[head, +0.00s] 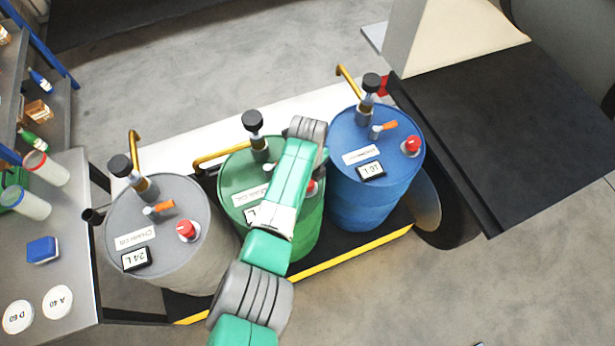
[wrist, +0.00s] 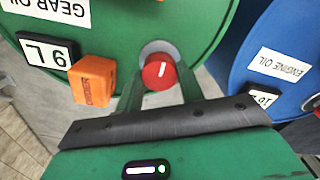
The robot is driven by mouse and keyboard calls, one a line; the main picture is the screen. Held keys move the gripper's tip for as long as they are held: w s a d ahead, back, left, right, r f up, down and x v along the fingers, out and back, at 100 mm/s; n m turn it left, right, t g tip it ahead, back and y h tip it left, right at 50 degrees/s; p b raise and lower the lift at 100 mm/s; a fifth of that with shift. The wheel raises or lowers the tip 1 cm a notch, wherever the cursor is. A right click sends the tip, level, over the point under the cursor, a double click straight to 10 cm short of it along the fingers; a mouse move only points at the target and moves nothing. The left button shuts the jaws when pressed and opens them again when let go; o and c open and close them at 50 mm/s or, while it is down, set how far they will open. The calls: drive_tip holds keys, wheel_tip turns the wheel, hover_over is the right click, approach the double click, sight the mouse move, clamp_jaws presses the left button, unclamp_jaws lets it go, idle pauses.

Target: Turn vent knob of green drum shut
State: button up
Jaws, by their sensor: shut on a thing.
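The green drum (head: 238,165) stands in the middle of three drums in the head view, partly hidden by my arm. Its red vent knob (wrist: 159,72) sits on a grey round base near the rim in the wrist view, with a white line on top. In the head view only a bit of the red knob (head: 312,187) shows beside my arm. My gripper (wrist: 160,80) is shut on the knob, one finger on each side. The gripper's fingers are hidden in the head view. The drum's label (wrist: 50,10) reads GEAR OIL, and a display (wrist: 47,52) is beside it.
A grey drum (head: 190,272) stands left and a blue drum (head: 362,205) right, close by, with pumps, orange levers and red knobs. An orange lettered block (wrist: 92,81) is left of my fingers. A worktop (head: 70,285) is at left.

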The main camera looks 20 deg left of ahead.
idle(0.5)
drive_tip(key=o, duration=1)
drive_tip(key=shift+r, duration=0.1)
wheel_tip(320, 180, up, 8)
drive_tip(key=p, duration=0.3)
drive_tip(key=shift+p, duration=0.3)
